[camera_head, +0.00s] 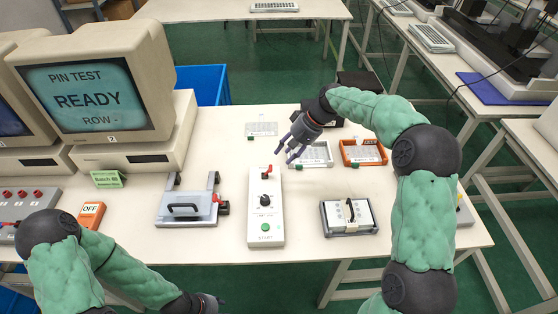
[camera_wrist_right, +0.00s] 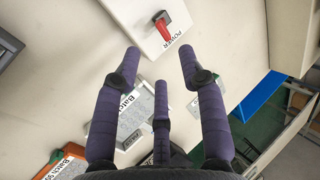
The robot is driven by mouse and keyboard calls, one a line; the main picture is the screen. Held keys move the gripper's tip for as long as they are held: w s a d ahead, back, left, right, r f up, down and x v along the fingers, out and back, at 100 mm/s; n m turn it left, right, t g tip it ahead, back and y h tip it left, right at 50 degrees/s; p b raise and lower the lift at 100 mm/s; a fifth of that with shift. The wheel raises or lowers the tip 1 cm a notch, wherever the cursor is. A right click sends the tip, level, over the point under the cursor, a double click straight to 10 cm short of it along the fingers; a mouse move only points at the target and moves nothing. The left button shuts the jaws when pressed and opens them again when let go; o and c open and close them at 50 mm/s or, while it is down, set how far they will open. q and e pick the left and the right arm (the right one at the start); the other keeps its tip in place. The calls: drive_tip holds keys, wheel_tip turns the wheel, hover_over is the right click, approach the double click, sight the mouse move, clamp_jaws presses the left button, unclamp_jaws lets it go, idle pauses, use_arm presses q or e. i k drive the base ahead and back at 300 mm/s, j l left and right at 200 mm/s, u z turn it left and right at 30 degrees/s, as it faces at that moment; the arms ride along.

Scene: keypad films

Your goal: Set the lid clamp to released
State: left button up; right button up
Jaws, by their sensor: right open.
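A grey test fixture (camera_head: 186,209) with a black lid handle (camera_head: 184,208) and two upright posts sits left of the white control box. A small clamp part with a red piece (camera_head: 216,198) and dark knob (camera_head: 224,208) is on its right side; its setting is too small to tell. My right gripper (camera_head: 292,147) is open and empty above the table, behind the control box and well right of the fixture. It also shows in the right wrist view (camera_wrist_right: 160,65). My left gripper (camera_head: 207,302) is low at the bottom edge, mostly cut off.
The control box (camera_head: 266,235) has a red power switch (camera_head: 267,171), also in the wrist view (camera_wrist_right: 163,27), a black knob and a green button. A monitor (camera_head: 90,95) reads "PIN TEST READY".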

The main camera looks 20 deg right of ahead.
sight(214, 198)
drive_tip(key=k, duration=1)
